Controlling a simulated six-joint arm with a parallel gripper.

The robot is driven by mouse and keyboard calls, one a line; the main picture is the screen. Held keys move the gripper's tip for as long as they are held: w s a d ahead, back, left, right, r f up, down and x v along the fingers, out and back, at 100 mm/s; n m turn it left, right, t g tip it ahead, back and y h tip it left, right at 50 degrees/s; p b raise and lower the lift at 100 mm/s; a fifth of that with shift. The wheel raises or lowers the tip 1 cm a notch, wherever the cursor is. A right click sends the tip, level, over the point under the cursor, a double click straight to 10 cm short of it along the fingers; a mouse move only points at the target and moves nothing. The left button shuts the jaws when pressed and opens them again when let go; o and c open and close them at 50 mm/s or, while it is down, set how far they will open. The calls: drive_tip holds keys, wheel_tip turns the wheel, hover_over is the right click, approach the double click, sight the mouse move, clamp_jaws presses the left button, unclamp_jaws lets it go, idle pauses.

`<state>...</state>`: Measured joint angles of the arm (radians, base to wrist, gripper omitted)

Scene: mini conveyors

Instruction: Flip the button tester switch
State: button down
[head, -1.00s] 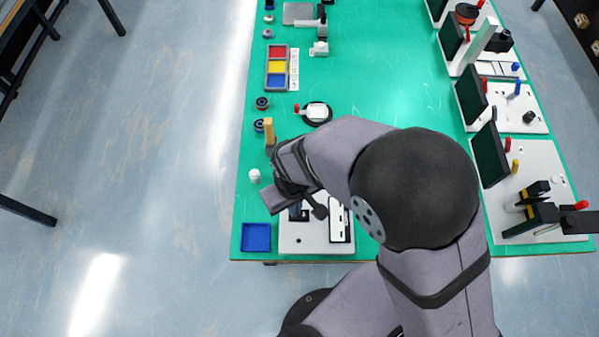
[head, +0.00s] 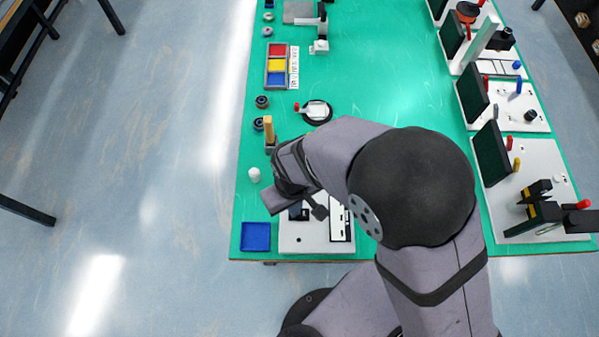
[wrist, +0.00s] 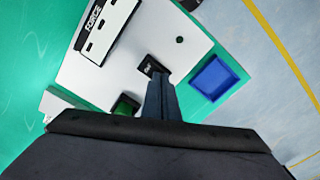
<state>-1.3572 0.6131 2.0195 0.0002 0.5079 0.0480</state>
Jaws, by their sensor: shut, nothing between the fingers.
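The white tester board shows in the wrist view (wrist: 195,60) and at the table's near edge in the head view (head: 290,244). A small black switch block (wrist: 149,66) with a white label stands on it. A green button (wrist: 125,105) in a dark housing is near it, partly hidden by my gripper. My gripper (wrist: 159,78) is shut and empty. Its fingertips overlap the lower edge of the switch block in the wrist view; I cannot tell whether they touch it. In the head view my arm hangs over the board and hides the fingertips.
A blue tray (head: 256,238) lies just left of the board. A black-and-white FORCE unit (wrist: 103,32) is fixed on the board. The green table's middle (head: 400,90) is clear.

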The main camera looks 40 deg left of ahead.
drive_tip(key=shift+f, duration=0.25)
drive_tip(key=shift+r, duration=0.2)
wheel_tip(320, 180, up, 7)
drive_tip(key=p, duration=0.6)
drive_tip(key=shift+f, duration=0.15)
idle(0.5)
